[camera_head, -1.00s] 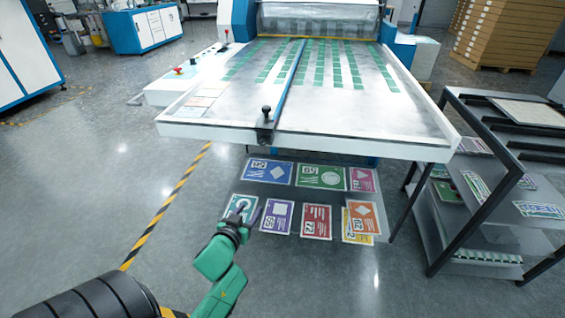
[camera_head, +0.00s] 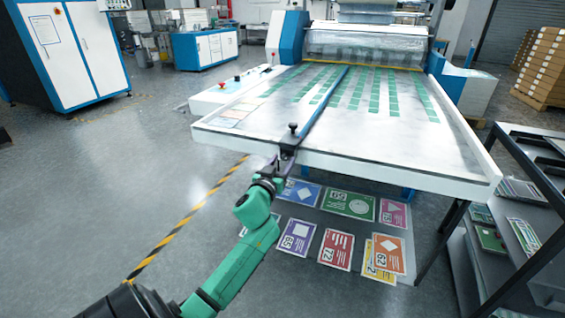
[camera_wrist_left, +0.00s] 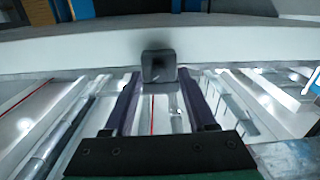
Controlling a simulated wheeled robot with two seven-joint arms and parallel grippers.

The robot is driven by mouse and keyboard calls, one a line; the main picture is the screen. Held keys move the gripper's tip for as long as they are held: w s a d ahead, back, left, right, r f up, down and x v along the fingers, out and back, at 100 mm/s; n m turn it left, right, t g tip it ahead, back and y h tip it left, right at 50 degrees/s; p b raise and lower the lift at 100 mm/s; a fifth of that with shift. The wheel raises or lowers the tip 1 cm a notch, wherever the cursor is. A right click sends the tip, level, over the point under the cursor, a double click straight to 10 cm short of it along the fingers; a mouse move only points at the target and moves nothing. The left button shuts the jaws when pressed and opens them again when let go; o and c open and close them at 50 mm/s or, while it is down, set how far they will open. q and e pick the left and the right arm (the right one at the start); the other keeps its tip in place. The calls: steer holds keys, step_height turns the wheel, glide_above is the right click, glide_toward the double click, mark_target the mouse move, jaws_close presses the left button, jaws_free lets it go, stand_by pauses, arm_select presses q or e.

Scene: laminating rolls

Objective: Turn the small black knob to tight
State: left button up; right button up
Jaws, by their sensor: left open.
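The small black knob (camera_head: 292,127) stands upright on a dark clamp (camera_head: 288,147) at the front edge of the white machine table, at the near end of a blue guide bar. My left gripper (camera_head: 281,160) is just below and in front of the clamp, its jaws open. In the left wrist view its two purple fingers (camera_wrist_left: 157,88) are spread apart, with a dark square block (camera_wrist_left: 158,66) just beyond and between their tips. I cannot tell whether they touch it. My right gripper is not in view.
The white table (camera_head: 420,170) carries rows of green cards and a blue bar (camera_head: 325,100). Coloured cards lie on a shelf beneath it. A black rack (camera_head: 515,190) stands at the right. The floor at the left is free, with a yellow-black stripe.

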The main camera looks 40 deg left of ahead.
arm_select(q)
steer(key=shift+w, duration=0.25)
jaws_close()
steer(key=shift+m, duration=0.4)
steer(key=m, duration=0.4)
steer(key=shift+m+p, duration=0.3)
steer(key=m, duration=0.6)
steer(key=shift+f, duration=0.1)
steer(key=m, duration=1.1)
steer(key=shift+f+m, duration=0.1)
steer(key=shift+m, duration=0.2)
